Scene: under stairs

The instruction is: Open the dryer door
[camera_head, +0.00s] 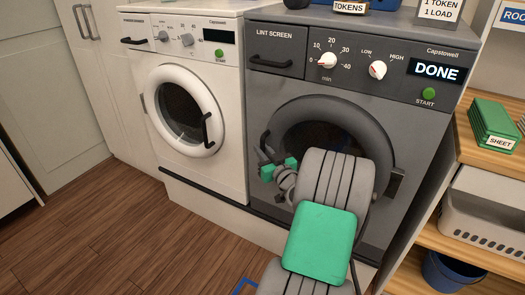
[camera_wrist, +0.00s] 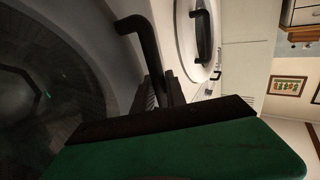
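The grey dryer (camera_head: 400,105) stands right of a white machine, and its display reads DONE. Its round grey door (camera_head: 345,108) looks closed, with dark glass and a bracket at the right edge. A black handle (camera_head: 264,142) is at the door's left edge. My gripper (camera_head: 280,168) is at that edge, by the handle's lower part; my arm covers the door's lower middle. In the wrist view the handle (camera_wrist: 150,55) runs down to my gripper's dark finger pads (camera_wrist: 160,105). The handle's lower end is hidden, and I cannot tell whether the fingers are closed on it.
The white machine (camera_head: 228,95) on the left has a closed round door with its own black handle (camera_head: 207,130). Wooden shelves (camera_head: 490,150) with a green box (camera_head: 493,123) and a grey basket (camera_head: 480,222) stand at the right. The wood floor (camera_head: 110,230) at the left is clear.

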